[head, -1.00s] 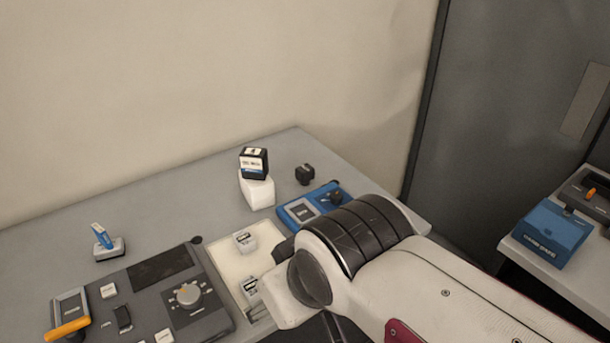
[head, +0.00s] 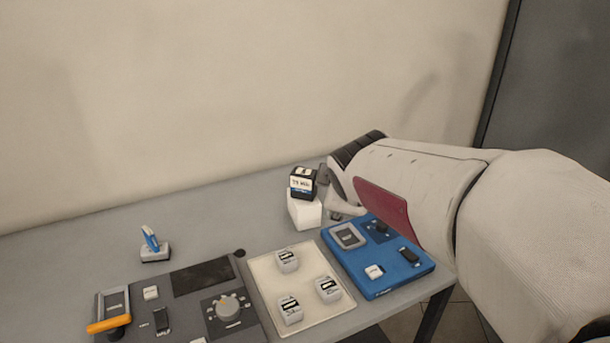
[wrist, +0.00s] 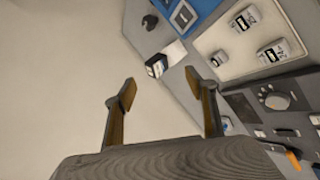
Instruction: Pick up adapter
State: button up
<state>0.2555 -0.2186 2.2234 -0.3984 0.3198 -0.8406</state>
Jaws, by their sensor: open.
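A small black block-like piece, which looks like the adapter (wrist: 150,22), lies on the grey table near the top of the wrist view. In the head view my arm covers the place where it stood. My gripper (wrist: 160,84) is open and empty, its two fingers spread. The adapter is apart from the fingers, well beyond their tips. A small black box with a white label (head: 303,183) sits on a white block (head: 304,210). In the wrist view this box (wrist: 157,66) shows between and just beyond the fingertips, with no contact visible.
A blue panel (head: 395,277) lies under my arm on the right. A cream tray (head: 268,282) holds three small white cubes. A dark control panel (head: 190,318) and a small blue-and-white switch stand (head: 155,252) are at left. A wall rises behind the table.

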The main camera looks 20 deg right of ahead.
jog(key=w+d+f+n+t, duration=0.1)
jog(key=w+d+f+n, duration=0.2)
jog(key=w+d+n, duration=0.4)
jog(key=w+d+f+n+t, duration=0.25)
jog(key=w+d+n, duration=0.35)
jog(key=w, duration=0.3)
jog(key=w+d+f+n+y, duration=0.1)
jog(key=d+f+n, duration=0.1)
jog(key=f+n, duration=0.2)
jog(key=w+d+f+n+y, duration=0.1)
jog(key=d+f+n+y, duration=0.1)
jog(key=f, duration=0.4)
jog(key=w+d+f+n+t+y, duration=0.1)
jog(key=d+f+n, duration=0.3)
jog(key=f+n, duration=0.2)
jog(key=shift+w+n+y, duration=0.3)
jog(key=shift+n+y, duration=0.1)
jog(key=shift+s+f+n, duration=0.1)
jog(key=shift+f+n, duration=0.2)
jog(key=shift+f, duration=0.2)
jog(key=shift+x, duration=1.3)
jog(key=shift+x, duration=2.6)
